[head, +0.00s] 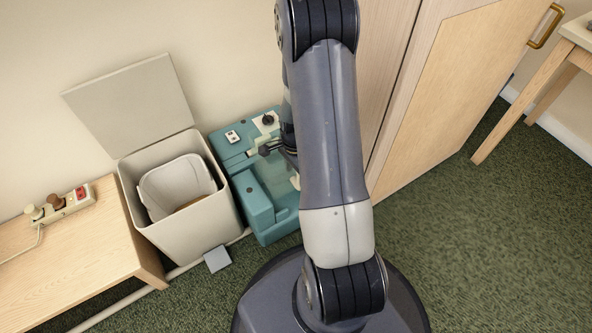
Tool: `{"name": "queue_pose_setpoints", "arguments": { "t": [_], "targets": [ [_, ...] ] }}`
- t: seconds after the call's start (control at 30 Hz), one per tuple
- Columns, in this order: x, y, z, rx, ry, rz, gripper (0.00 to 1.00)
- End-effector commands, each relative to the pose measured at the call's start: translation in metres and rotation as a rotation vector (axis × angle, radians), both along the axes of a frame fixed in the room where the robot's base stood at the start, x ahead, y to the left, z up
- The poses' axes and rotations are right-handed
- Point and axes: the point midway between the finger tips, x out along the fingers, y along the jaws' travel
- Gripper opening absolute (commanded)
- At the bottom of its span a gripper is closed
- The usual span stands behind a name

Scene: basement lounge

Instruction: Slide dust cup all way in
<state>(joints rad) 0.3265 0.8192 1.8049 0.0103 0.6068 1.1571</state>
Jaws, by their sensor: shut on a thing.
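A teal machine (231,150) stands on the carpet against the wall, between a bin and a wooden cabinet. It has a small white switch plate and a dark round knob on top. My gripper (274,149) is at the machine, partly hidden behind my own forearm. It is shut on a part there, which I take to be the dust cup; the cup itself is mostly hidden by my arm. How deep the cup sits in its bay cannot be seen. A pale patch shows beside my arm, low in the machine.
A light grey bin (190,236) with its lid (135,102) up and a pale liner inside stands left of the machine. A wooden bench (105,240) carries a power strip (62,205). A wooden cabinet (430,110) is on the right. Green carpet (470,250) is clear at front right.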

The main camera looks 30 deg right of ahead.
Motion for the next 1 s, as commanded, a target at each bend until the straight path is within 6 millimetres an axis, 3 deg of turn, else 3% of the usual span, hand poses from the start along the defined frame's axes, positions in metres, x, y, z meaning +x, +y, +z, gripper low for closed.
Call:
{"name": "queue_pose_setpoints", "arguments": {
  "t": [1.0],
  "targets": [
    [0.0,0.0,-0.064,-0.001,-0.001,0.0,0.24]
  ]
}}
